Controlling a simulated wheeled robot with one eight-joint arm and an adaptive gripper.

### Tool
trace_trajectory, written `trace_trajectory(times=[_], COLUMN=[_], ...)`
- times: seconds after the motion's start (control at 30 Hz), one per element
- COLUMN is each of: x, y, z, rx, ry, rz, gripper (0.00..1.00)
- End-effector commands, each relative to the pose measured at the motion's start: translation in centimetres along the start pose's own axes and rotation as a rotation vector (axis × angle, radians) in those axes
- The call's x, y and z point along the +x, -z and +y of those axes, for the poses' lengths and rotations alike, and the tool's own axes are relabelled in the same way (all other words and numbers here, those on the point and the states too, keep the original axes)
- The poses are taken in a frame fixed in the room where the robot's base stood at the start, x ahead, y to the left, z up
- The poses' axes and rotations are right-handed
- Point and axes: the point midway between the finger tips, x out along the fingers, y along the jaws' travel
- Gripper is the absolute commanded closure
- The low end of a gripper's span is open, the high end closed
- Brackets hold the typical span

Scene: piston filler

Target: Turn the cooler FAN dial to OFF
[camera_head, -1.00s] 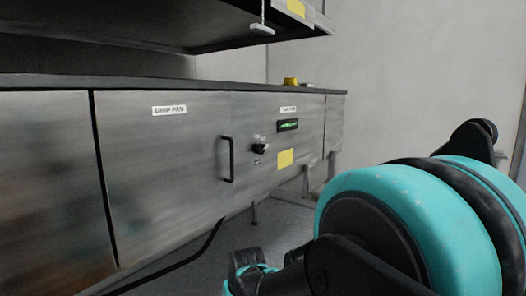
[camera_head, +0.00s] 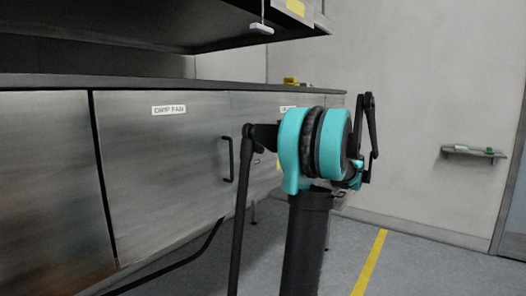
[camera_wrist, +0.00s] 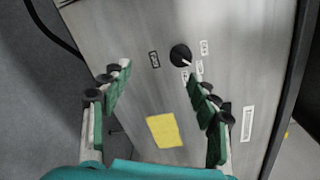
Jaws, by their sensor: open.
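The black FAN dial (camera_wrist: 181,55) sits on the steel cooler panel (camera_wrist: 229,70) in the wrist view. A light mark on it points toward the lower right of the picture. Small labels stand around it, one at its left (camera_wrist: 154,59) and others at its right (camera_wrist: 204,48); I cannot read them clearly. My gripper (camera_wrist: 158,72) is open and empty, its green-padded fingers spread, facing the panel. The dial shows beyond the fingertips, nearer the right finger, and I see no contact. In the head view my arm hides the dial.
A yellow sticker (camera_wrist: 164,130) and a white label (camera_wrist: 248,123) are on the panel. In the head view, a black door handle (camera_head: 228,160) stands out left of my arm. A wall shelf (camera_head: 472,151) is at the right. The floor (camera_head: 410,262) at the right is clear.

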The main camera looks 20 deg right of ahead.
Motion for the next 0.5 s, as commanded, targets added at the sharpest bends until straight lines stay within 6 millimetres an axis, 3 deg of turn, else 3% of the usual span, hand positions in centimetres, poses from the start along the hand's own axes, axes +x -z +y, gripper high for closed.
trace_trajectory(times=[0.1, 0.2, 0.37, 0.5], x=[-2.2, -2.5, -0.8, 1.8], y=[1.2, 1.4, 1.3, 1.2], z=[-2.5, -3.3, -3.4, -3.6], rx=[0.028, 0.035, 0.036, 0.035], ry=[0.067, 0.087, 0.087, 0.085], rz=[-0.006, -0.01, -0.013, -0.014], gripper=[0.39, 0.39, 0.39, 0.39])
